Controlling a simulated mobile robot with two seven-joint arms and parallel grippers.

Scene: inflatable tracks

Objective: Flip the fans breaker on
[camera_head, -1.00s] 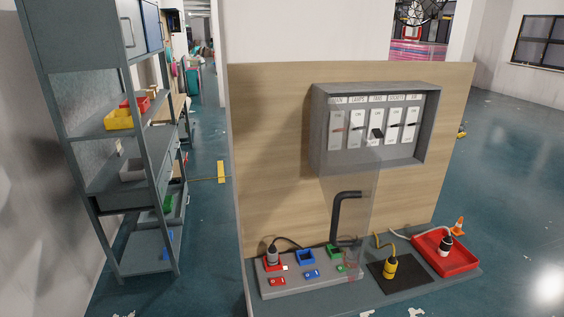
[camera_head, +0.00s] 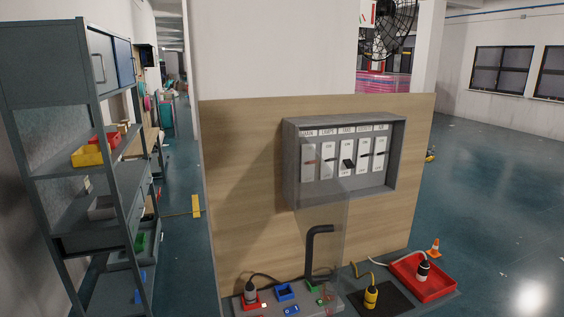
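A grey breaker box (camera_head: 291,168) is mounted on an upright wooden board. It holds a row of several white breakers under small labels. The fans breaker (camera_head: 348,150) is the middle one. Its black lever (camera_head: 348,164) looks larger and lower than the neighbouring levers and appears tilted down. Neither of my grippers is in view.
Below the board are a black bent pipe (camera_head: 312,250), a yellow plug (camera_head: 371,296) on a black mat and a red tray (camera_head: 436,287). A grey shelf (camera_head: 90,210) stands at left. A black fan (camera_head: 396,28) is behind. Open floor lies at right.

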